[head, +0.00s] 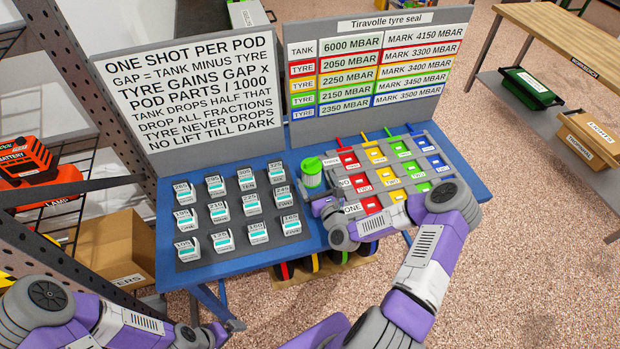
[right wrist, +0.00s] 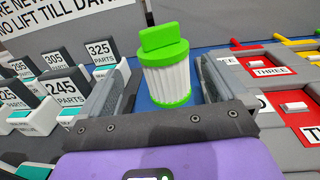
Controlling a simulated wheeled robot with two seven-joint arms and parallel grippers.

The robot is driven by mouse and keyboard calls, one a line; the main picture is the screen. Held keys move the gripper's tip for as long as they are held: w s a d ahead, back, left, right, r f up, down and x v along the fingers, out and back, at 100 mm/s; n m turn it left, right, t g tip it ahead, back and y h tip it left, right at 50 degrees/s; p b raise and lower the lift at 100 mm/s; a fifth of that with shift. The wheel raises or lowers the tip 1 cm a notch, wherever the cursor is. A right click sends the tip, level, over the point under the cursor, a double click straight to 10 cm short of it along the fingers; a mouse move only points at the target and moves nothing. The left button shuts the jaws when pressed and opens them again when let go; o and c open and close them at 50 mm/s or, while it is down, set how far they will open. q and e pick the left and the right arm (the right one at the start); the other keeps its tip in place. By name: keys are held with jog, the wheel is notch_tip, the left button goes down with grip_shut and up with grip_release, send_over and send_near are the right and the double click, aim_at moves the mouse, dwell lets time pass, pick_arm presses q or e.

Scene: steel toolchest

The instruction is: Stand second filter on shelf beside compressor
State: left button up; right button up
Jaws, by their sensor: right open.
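A filter (head: 312,180) with white pleats, a green base and a green cap with a grip tab stands upright on the blue table (head: 345,248), in the strip between the pods and the coloured panel. My right gripper (head: 320,203) is open at the filter. In the right wrist view, the fingers of my right gripper (right wrist: 162,64) lie either side of the filter (right wrist: 168,82), with a gap showing at the right finger. My left arm shows at the lower left, but its gripper is out of frame. I see no compressor and no other filter.
Several numbered pods (head: 222,210) stand left of the filter. A panel of coloured switches (head: 385,180) lies to the right, and two sign boards stand behind. A wire rack (head: 65,205) with orange items is at left. A bench (head: 575,45) with a lower shelf of crates is at right.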

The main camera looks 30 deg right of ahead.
aim_at(310, 166)
jog(key=shift+f, duration=0.5)
jog(key=shift+w, duration=0.2)
jog(key=w, duration=0.2)
jog(key=w+d+b, duration=0.1)
jog(key=w, duration=0.4)
jog(key=shift+d+r, duration=0.15)
jog(key=shift+d, duration=0.25)
pick_arm(q)
jog(key=shift+f, duration=0.95)
pick_arm(e)
jog(key=shift+c, duration=0.2)
